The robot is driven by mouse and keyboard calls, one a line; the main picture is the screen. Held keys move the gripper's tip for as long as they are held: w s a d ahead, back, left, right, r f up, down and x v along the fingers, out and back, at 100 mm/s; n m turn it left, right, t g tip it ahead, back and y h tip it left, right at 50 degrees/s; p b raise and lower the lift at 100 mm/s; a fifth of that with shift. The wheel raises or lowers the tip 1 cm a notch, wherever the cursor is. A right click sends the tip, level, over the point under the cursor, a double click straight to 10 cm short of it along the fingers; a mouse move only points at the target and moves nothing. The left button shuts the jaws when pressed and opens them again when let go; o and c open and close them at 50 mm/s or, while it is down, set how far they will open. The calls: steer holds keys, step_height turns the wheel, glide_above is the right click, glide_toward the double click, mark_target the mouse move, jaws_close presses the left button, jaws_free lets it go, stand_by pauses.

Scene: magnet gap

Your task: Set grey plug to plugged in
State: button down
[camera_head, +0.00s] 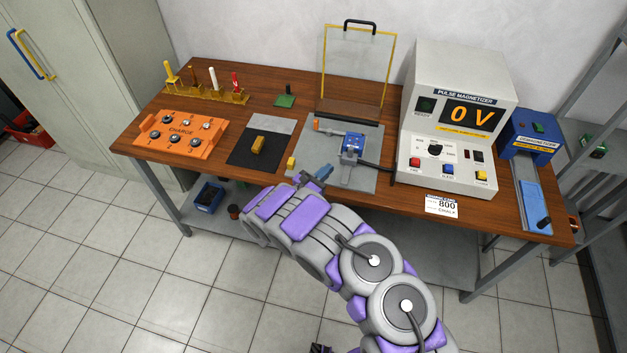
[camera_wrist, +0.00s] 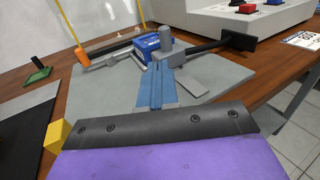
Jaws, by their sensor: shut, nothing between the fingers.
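My gripper (camera_head: 326,170) is shut and empty at the front edge of the grey base plate (camera_head: 372,181). Its blue fingers lie side by side in the wrist view (camera_wrist: 157,82), pointing towards a blue fixture (camera_head: 353,143). In the wrist view the blue fixture (camera_wrist: 147,42) stands just beyond the fingertips. A grey upright cylinder (camera_wrist: 165,37) beside it may be the grey plug; I cannot tell for sure. A black lead (camera_wrist: 204,46) runs right from there. The fingers hide part of the fixture's near side, so whether the plug is seated cannot be told.
The pulse magnetizer (camera_head: 457,130) stands to the right and reads 0 V. A clear framed shield (camera_head: 355,65) stands raised behind the plate. A yellow block (camera_head: 292,162) sits left of my gripper. An orange charge box (camera_head: 180,134) is further left.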

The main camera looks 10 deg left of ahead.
steer(key=v, duration=0.6)
steer(key=shift+d+p, duration=0.25)
steer(key=shift+p, duration=0.2)
steer(key=shift+s+a, duration=0.1)
steer(key=shift+a, duration=0.15)
